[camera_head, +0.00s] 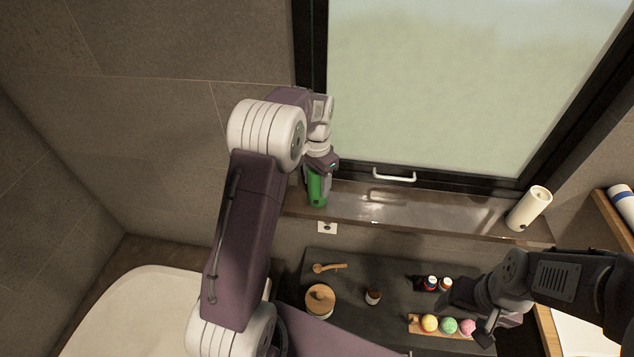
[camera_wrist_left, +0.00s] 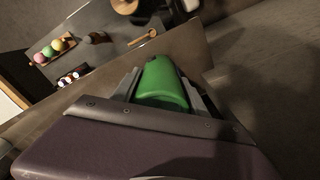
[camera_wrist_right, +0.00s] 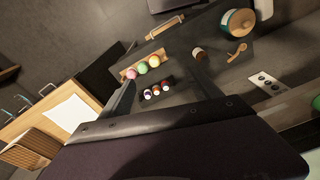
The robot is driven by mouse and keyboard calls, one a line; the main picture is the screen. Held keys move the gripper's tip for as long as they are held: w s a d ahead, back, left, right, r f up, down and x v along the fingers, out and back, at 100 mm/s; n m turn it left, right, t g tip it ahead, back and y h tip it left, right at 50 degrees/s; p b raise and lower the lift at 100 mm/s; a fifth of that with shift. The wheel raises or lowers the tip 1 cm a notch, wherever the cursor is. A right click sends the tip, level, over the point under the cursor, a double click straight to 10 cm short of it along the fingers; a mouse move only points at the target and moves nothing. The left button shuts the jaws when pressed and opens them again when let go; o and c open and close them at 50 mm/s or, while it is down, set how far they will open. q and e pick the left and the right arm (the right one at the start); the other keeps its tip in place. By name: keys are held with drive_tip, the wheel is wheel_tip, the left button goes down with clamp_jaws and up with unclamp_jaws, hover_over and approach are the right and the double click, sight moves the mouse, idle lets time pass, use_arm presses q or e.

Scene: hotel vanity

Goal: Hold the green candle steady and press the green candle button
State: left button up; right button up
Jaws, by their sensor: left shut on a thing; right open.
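The green candle (camera_head: 317,188) stands at the left end of the window ledge. My left gripper (camera_head: 318,168) is shut on it from above and behind. In the left wrist view the green candle (camera_wrist_left: 162,84) sits between the two fingers. My right gripper (camera_head: 490,325) is open and empty above the right end of the dark counter, well away from the candle. In the right wrist view a green edge, likely the candle (camera_wrist_right: 316,103), shows at the far right.
A white candle (camera_head: 529,208) stands at the right end of the ledge (camera_head: 440,214). The dark counter below holds a wooden tray of coloured balls (camera_head: 449,325), small bottles (camera_head: 431,283), a brown jar (camera_head: 373,295), a wooden-lidded jar (camera_head: 320,300) and a wooden spoon (camera_head: 329,267). The window handle (camera_head: 394,176) projects above the ledge.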

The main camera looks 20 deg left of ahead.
clamp_jaws()
idle(1.8)
